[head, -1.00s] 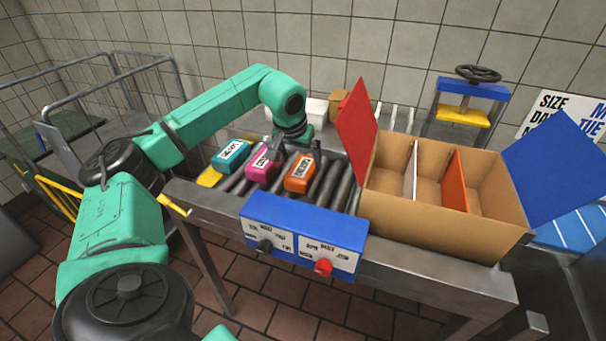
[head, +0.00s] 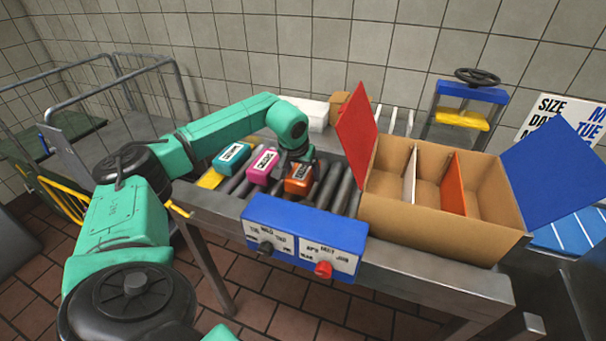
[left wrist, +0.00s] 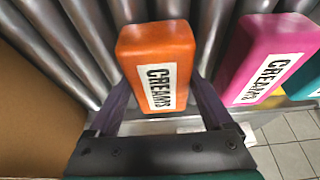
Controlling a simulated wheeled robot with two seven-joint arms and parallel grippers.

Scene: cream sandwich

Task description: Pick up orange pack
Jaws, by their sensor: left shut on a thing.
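The orange pack (head: 299,185) stands on the metal rollers, at the right end of a row of three packs. In the left wrist view the orange pack (left wrist: 157,57) shows a white label reading CREAMS. My left gripper (head: 297,166) is over it, and its two fingers (left wrist: 160,100) lie along both sides of the pack, shut on it. The fingertips are partly hidden by the pack. Whether the pack touches the rollers I cannot tell. My right gripper is not in view.
A pink pack (head: 262,167) and a teal pack (head: 232,157) stand to the left. An open cardboard box (head: 440,220) with dividers and red and blue flaps stands at right. A blue control panel (head: 304,237) with knobs is in front.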

